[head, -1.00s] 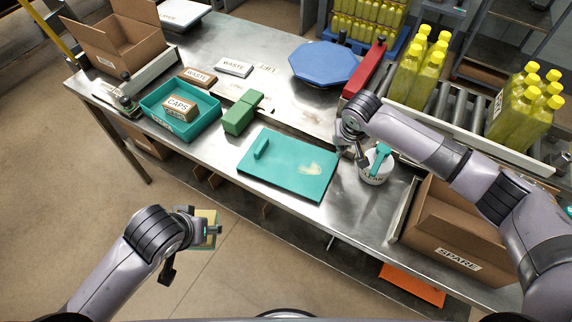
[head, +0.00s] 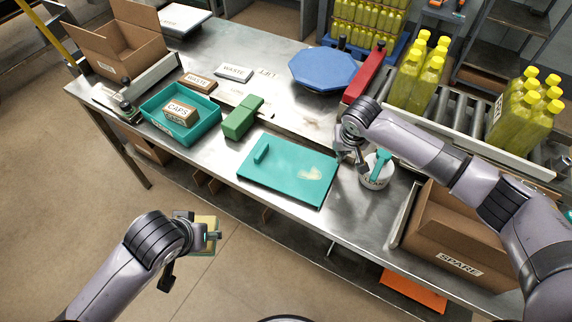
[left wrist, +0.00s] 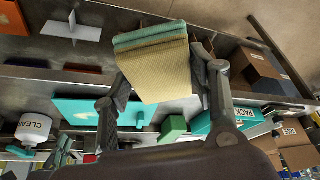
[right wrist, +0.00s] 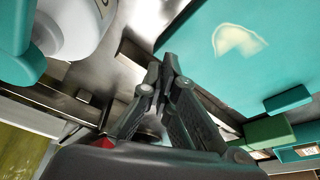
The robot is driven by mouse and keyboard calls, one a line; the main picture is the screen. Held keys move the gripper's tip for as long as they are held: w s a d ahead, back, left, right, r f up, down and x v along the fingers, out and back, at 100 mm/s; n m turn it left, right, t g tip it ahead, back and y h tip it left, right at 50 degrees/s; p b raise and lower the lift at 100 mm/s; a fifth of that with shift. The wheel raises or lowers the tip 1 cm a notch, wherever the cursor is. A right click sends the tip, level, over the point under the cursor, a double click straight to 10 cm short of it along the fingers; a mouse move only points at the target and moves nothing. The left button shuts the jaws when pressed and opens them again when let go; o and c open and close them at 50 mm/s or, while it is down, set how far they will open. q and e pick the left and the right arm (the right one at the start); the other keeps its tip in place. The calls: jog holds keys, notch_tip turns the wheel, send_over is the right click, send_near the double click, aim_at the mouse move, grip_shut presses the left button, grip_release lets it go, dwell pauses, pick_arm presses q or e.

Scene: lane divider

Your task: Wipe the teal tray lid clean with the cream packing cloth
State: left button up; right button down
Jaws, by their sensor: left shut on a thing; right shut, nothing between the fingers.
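The teal tray lid (head: 284,178) lies flat on the steel bench, with a pale cream smear (head: 310,173) towards its right side. The smear also shows in the right wrist view (right wrist: 238,40). My left gripper (head: 212,236) is in front of the bench, off its edge, shut on the cream packing cloth (left wrist: 162,75), which has a teal band at one end. In the head view only part of the cloth (head: 207,221) shows. My right gripper (head: 360,166) is shut and empty, between the lid and the white CLEAN bottle (head: 374,176).
A blue octagonal plate (head: 324,68) is behind. An open SPARE carton (head: 440,235) stands at the right, near yellow bottles (head: 419,80).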

aim_at(338, 165)
pick_arm(q)
jog(key=shift+f+b, duration=0.65)
jog(key=shift+f, duration=0.05)
pick_arm(e)
jog(key=shift+f, duration=1.95)
pick_arm(q)
jog(key=shift+r, duration=0.1)
pick_arm(e)
jog(key=shift+r, duration=0.1)
